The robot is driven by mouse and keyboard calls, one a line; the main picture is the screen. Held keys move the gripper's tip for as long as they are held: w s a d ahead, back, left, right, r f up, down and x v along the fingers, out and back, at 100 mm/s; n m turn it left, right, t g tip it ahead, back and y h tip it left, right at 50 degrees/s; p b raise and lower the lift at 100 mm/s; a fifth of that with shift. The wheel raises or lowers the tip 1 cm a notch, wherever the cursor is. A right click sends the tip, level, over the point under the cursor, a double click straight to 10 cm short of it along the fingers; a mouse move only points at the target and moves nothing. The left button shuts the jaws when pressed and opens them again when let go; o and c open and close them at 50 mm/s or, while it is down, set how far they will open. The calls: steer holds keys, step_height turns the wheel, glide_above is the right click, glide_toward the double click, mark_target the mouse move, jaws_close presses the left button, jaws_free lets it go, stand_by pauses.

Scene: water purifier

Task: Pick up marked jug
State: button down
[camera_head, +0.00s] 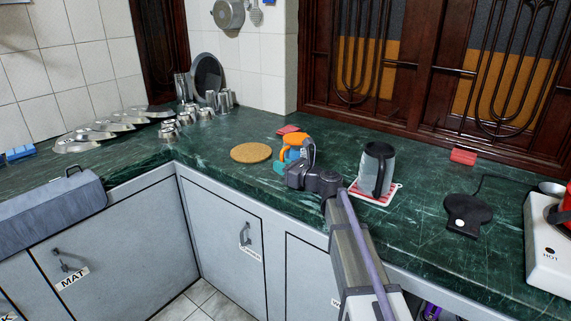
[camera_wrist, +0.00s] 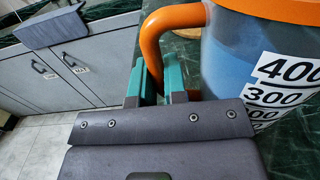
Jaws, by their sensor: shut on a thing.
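The marked jug (camera_head: 292,142) has an orange rim and handle and a blue-grey body. It is on or just above the green counter, partly hidden by my gripper (camera_head: 280,164). In the wrist view the jug (camera_wrist: 245,50) fills the upper right, with black 400 and 300 marks on white labels. Its orange handle (camera_wrist: 158,30) curves down between the teal fingers of my gripper (camera_wrist: 162,82), which is shut on it. The jug's base is hidden, so I cannot tell whether it touches the counter.
A round cork mat (camera_head: 250,153) lies left of the jug, and a red item (camera_head: 288,129) lies behind it. A grey and black jug (camera_head: 378,165) stands on a red-and-white mat (camera_head: 386,199) to the right. A black pad (camera_head: 468,212) and white stove (camera_head: 548,250) are farther right.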

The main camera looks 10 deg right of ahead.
step_height(320, 180, up, 10)
steer(key=p, duration=0.8)
steer(key=shift+f+p, duration=0.15)
steer(key=shift+p, duration=0.15)
steer(key=shift+f, duration=0.15)
